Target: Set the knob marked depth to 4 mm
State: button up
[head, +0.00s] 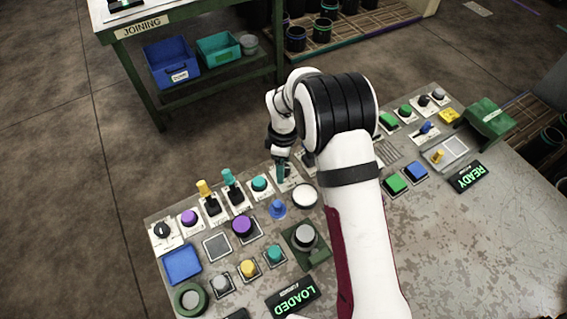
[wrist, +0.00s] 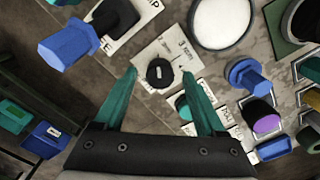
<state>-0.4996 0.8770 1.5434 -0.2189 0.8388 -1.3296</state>
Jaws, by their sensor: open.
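A small black round knob (wrist: 160,73) with a white mark sits on a white plate (wrist: 181,45) in the wrist view. The plate's print is turned and partly legible; one mark looks like "3 mm". The word depth is not readable. My gripper (wrist: 157,73) has two teal fingers, open, with one tip on each side of the knob and gaps visible between. In the head view my gripper (head: 282,169) points down over this plate (head: 290,182), and the knob itself is hidden there by the fingers and arm.
Close by are a blue lever (wrist: 68,45), a white round button (wrist: 222,22), a blue knob (wrist: 250,76) and a teal button (wrist: 183,107). Another black dial (head: 162,231) sits on a plate at the panel's left end. LOADED (head: 291,298) and READY (head: 468,177) displays stand on the panel.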

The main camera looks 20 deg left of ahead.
grip_shut()
jog(key=shift+m, duration=0.3)
jog(key=m, duration=1.7)
jog(key=shift+d, duration=0.1)
jog(key=m, duration=0.6)
jog(key=shift+m, duration=0.3)
dwell(0.4)
